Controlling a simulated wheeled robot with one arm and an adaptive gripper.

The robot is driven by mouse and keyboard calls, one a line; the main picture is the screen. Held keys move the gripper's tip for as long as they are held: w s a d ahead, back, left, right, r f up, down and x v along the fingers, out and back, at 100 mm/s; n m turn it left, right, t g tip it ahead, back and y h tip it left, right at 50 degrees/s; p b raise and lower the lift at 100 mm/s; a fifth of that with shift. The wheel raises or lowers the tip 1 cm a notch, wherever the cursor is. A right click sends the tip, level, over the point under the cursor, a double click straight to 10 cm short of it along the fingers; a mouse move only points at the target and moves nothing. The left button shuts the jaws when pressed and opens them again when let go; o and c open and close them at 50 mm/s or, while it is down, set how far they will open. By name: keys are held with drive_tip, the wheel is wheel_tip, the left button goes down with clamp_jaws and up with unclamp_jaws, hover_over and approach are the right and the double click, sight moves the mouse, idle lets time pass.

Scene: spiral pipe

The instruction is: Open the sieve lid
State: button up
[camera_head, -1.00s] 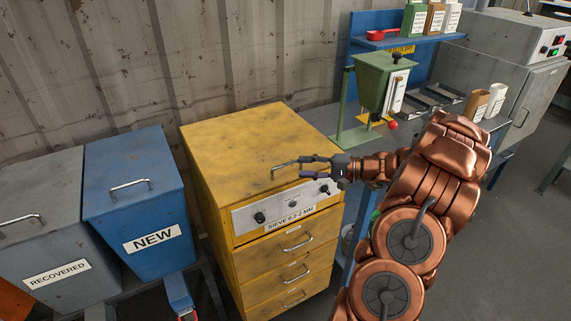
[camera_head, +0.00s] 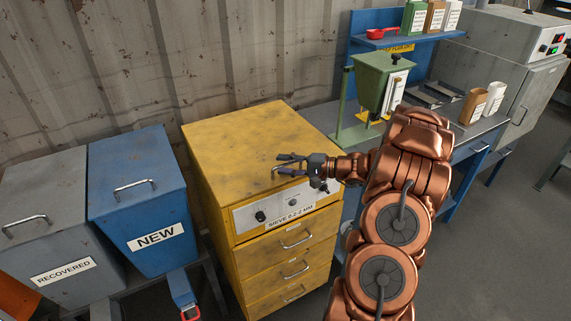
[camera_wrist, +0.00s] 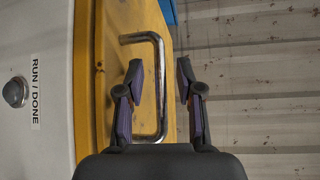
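The yellow sieve cabinet (camera_head: 240,150) stands against the corrugated wall, its top lid lying closed. A metal bar handle sits near the front edge of the lid. In the wrist view the handle (camera_wrist: 160,80) lies between the two fingers of my gripper (camera_wrist: 158,85). The fingers are apart, with visible gaps to the handle on both sides. In the head view my gripper (camera_head: 278,165) is over the front edge of the lid and hides most of the handle.
A control panel (camera_head: 250,215) with knobs is on the cabinet front, above several drawers. A RUN / DONE button (camera_wrist: 15,92) shows in the wrist view. A blue NEW bin (camera_head: 130,190) and a grey RECOVERED bin (camera_head: 45,220) stand left. A green hopper (camera_head: 380,75) stands behind right.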

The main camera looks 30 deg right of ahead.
drive_tip(key=shift+c, duration=0.4)
clamp_jaws()
